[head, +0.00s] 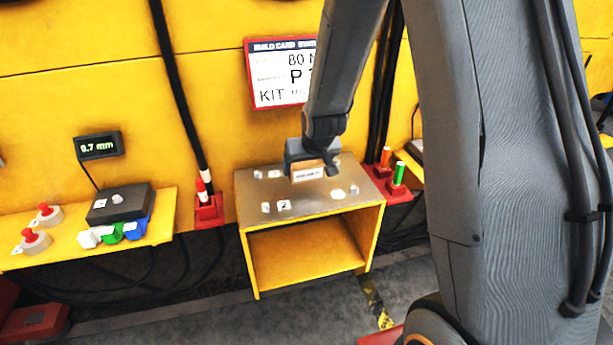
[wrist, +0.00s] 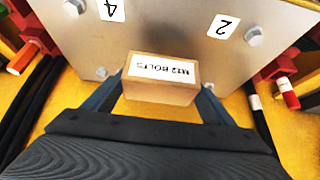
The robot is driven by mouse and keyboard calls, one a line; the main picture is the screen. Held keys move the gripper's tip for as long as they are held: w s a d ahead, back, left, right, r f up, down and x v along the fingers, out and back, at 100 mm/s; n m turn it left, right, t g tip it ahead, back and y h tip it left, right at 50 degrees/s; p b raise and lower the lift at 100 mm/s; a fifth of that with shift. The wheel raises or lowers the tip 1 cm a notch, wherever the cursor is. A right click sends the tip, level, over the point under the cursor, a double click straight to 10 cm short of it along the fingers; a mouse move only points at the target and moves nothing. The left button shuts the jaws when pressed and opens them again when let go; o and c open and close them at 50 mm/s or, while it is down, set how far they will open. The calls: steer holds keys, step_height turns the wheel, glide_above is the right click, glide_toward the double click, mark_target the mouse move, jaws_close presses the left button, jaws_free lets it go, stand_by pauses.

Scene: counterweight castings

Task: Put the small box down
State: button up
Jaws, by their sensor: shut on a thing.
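The small box (head: 308,174) is brown cardboard with a white label. In the wrist view the box (wrist: 160,93) reads "M12 BOLTS". My gripper (head: 312,160) is shut on it, with one blue-grey finger at each side; the gripper also shows in the wrist view (wrist: 162,88). The box is at the back part of the metal plate (head: 250,190) on top of a yellow stand. I cannot tell whether its underside touches the plate or hangs just above it.
The plate has bolt heads and number tags near its corners; its front middle is clear. The open yellow stand (head: 305,258) is empty below. Red holders with coloured pegs stand at left (head: 208,210) and right (head: 393,185). A yellow shelf (head: 60,248) with a dark box (head: 118,204) is further left.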

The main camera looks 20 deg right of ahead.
mark_target(307, 176)
steer(key=shift+f+p, duration=0.5)
steer(key=shift+f, duration=1.45)
steer(key=shift+f, duration=0.15)
steer(key=o, duration=1.4)
steer(key=shift+s+r, duration=0.25)
steer(key=shift+r, duration=0.3)
steer(key=b+v, duration=0.2)
steer(key=v, duration=0.9)
steer(key=s+f+g, duration=0.1)
steer(key=s+g, duration=0.4)
steer(key=s, duration=1.2)
steer(key=shift+s, duration=0.35)
